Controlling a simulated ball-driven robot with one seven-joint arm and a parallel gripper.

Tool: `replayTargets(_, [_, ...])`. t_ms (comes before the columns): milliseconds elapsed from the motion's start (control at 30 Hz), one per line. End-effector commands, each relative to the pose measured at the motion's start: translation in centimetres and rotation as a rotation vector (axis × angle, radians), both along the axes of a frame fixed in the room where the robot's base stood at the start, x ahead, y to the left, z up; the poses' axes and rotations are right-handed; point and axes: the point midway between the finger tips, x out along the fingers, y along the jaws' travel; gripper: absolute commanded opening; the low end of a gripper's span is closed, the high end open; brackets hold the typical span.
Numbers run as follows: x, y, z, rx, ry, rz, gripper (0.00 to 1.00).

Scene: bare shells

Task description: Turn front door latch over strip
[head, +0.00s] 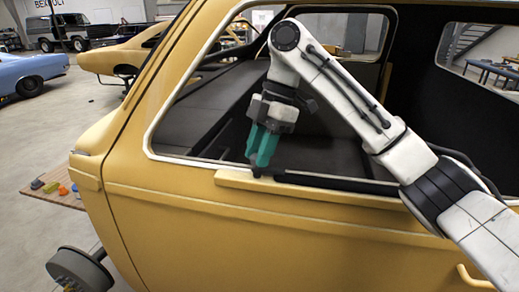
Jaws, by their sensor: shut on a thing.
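A yellow car body shell (190,235) fills the middle of the head view, with an open side window above its door. A black strip (335,183) lies along the yellow sill ledge (232,181) below this window. My gripper (259,163) points down at the strip's left end, its teal fingers close together. It is shut on a small dark piece (257,172) at the ledge, which looks like the front door latch. The fingers hide most of this piece, so I cannot tell which way it is turned or whether it overlaps the strip.
A low wooden board (68,197) with small coloured items lies on the floor at left, near a bare wheel hub (78,268). Other cars stand farther back.

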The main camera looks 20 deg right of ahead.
Motion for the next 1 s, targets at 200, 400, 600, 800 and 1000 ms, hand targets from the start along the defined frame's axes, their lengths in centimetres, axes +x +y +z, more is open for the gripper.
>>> replayTargets(200, [0.03,0.02,0.08,0.0,-0.002,0.008,0.0])
replayTargets(400, [0.04,0.02,0.09,0.0,-0.003,0.007,0.0])
replayTargets(600, [0.02,0.03,0.07,0.001,-0.003,0.006,0.48])
replayTargets(800, [0.01,0.04,0.05,0.0,-0.001,0.006,0.54])
replayTargets(1000, [0.11,-0.25,0.62,-0.002,-0.004,0.005,0.54])
